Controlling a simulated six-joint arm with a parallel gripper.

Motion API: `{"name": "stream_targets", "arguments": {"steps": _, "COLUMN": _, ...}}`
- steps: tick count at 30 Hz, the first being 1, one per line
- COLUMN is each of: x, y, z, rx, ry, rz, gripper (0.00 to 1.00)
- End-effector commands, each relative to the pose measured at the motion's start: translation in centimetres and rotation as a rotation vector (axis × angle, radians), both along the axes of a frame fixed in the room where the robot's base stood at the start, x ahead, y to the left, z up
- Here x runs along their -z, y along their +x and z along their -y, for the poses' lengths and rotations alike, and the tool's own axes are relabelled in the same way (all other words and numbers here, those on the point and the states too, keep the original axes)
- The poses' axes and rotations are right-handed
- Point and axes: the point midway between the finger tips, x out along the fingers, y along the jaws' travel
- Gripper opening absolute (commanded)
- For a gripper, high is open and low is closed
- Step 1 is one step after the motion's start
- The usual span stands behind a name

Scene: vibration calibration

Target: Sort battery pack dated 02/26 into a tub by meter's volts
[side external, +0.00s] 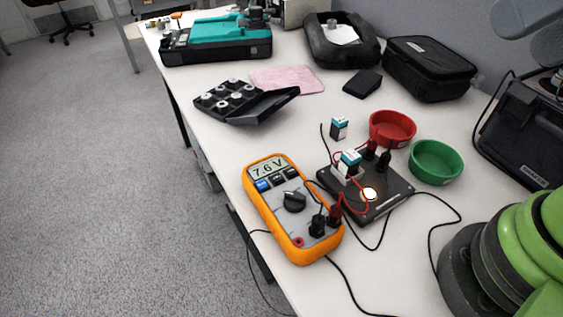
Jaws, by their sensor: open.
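One small white, teal and black battery pack (339,127) stands on the table behind the test fixture. The date print on both packs is too small to read. The orange meter (269,205) lies in front of the fixture, and its display (268,169) reads 7.6 V. A red tub (392,129) and a green tub (435,162) stand right of the packs; both look empty. My gripper is out of view.
Cables run around the meter and fixture. A black tray (240,103) with several round pieces, a pink cloth (288,79), a black case (428,68) and a teal-black toolbox (217,40) stand farther back. My green arm is at the lower right.

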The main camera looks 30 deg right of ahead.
Motion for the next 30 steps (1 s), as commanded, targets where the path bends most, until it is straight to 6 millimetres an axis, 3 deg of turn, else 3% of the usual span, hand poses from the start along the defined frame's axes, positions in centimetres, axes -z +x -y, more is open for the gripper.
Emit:
{"name": "stream_targets", "arguments": {"steps": 20, "x": 0.0, "y": 0.0, "z": 0.0, "rx": 0.0, "ry": 0.0, "rz": 0.0, "gripper": 0.81}}
{"name": "stream_targets", "arguments": {"steps": 23, "x": 0.0, "y": 0.0, "z": 0.0, "rx": 0.0, "ry": 0.0, "rz": 0.0, "gripper": 0.6}}
{"name": "stream_targets", "arguments": {"steps": 30, "x": 0.0, "y": 0.01, "z": 0.0, "rx": 0.0, "ry": 0.0, "rz": -0.001, "gripper": 0.6}}
